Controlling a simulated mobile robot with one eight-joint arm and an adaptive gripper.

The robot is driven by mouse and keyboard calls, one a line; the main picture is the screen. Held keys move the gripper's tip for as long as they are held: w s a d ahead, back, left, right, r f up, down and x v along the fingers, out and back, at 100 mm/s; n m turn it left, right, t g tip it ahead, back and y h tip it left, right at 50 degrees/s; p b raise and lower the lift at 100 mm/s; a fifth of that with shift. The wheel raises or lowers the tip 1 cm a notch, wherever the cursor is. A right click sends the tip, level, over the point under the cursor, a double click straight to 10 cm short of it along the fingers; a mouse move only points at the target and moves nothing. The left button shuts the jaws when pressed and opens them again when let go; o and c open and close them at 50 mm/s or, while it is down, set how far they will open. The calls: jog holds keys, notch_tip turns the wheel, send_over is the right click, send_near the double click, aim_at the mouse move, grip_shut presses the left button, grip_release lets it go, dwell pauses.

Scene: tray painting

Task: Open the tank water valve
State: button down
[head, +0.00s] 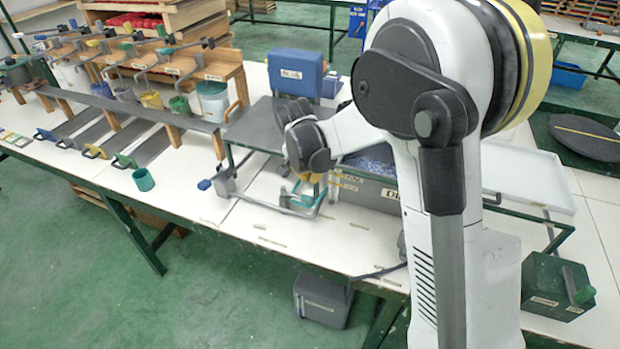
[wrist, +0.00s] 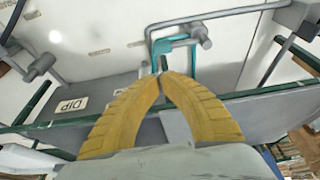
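A teal lever-like handle (wrist: 177,44) sits on a grey pipe (wrist: 160,28) in the wrist view; it looks like the tank water valve. In the head view the teal handle (head: 307,199) shows at the end of the grey pipe, beside the dark tank (head: 365,193) with a partly hidden label. My gripper (wrist: 161,77) has its yellow fingers together at the tips, right by the teal handle's left leg. I cannot tell whether the tips touch it. In the head view my gripper (head: 308,177) is just above the handle, its fingers mostly hidden.
A "DIP" label (wrist: 71,104) marks the tank front. A blue box (head: 295,73) stands behind on a grey stand. A teal cup (head: 143,180) and a wooden rack (head: 215,68) with pots are left. A grey bin (head: 322,300) is below the table. The white tabletop (head: 300,240) in front is mostly clear.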

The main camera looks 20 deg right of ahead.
aim_at(312, 197)
jog(key=b+x, duration=0.3)
jog(key=x, duration=0.6)
jog(key=shift+f, duration=0.15)
jog(key=shift+s+m, duration=0.25)
jog(key=shift+m, duration=0.15)
jog(key=shift+s+a, duration=0.15)
jog(key=shift+s+a+m+g+h, duration=0.35)
jog(key=shift+s+m, duration=0.3)
jog(key=shift+m, duration=0.45)
jog(key=shift+s+a+b, duration=0.35)
jog(key=shift+s+a, duration=0.35)
jog(key=shift+s, duration=0.15)
